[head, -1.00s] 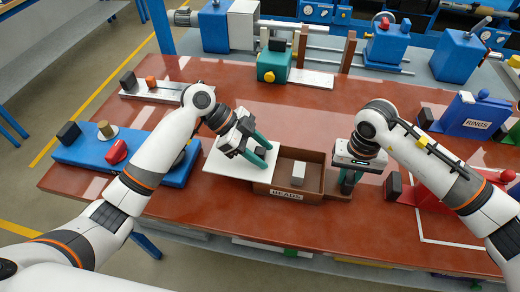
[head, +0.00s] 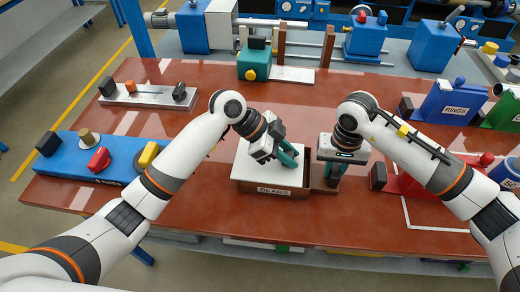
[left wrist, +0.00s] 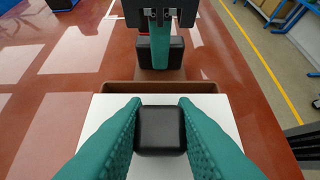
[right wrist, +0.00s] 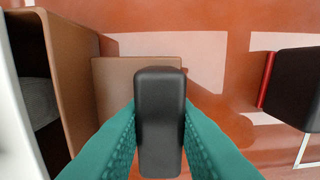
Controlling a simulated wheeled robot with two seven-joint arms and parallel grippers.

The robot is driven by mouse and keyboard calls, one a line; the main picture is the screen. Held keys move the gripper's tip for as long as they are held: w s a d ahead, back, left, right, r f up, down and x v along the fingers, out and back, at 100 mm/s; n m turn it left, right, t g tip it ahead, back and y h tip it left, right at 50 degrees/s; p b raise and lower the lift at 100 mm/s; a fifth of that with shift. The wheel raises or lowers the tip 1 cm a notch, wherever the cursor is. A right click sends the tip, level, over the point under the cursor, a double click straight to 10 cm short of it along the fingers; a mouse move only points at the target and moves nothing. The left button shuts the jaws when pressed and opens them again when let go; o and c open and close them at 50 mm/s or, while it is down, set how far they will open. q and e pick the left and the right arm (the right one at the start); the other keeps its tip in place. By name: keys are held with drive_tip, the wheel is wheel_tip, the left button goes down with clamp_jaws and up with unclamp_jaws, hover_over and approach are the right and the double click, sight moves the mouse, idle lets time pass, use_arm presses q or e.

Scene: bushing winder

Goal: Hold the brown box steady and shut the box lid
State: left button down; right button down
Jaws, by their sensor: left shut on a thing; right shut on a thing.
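The brown box (head: 284,192), labelled BEADS, sits on the red table. Its white lid (head: 256,172) lies over most of the box, with a strip at the right end uncovered. My left gripper (head: 290,160) is shut on the lid's black knob (left wrist: 160,130). My right gripper (head: 334,172) is shut on the black handle (right wrist: 160,120) at the box's right end. In the right wrist view, the box wall (right wrist: 72,60) stands left of the handle, and a gap shows between it and the lid edge (right wrist: 12,110). A grey block (right wrist: 38,100) is partly visible inside.
A blue base (head: 95,165) with several coloured parts stands at the left. A red holder (head: 405,183) with a black block (head: 378,176) is close right of my right gripper. The blue RINGS bin (head: 450,102) is further right.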

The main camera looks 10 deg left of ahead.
use_arm(q)
drive_tip(key=d, duration=0.2)
drive_tip(key=shift+d, duration=0.3)
use_arm(e)
drive_tip(key=shift+a, duration=0.1)
use_arm(q)
drive_tip(key=c, duration=1.2)
unclamp_jaws()
drive_tip(key=shift+o, duration=0.2)
drive_tip(key=shift+a, duration=0.1)
drive_tip(key=shift+a+r, duration=0.25)
drive_tip(key=v, duration=1.1)
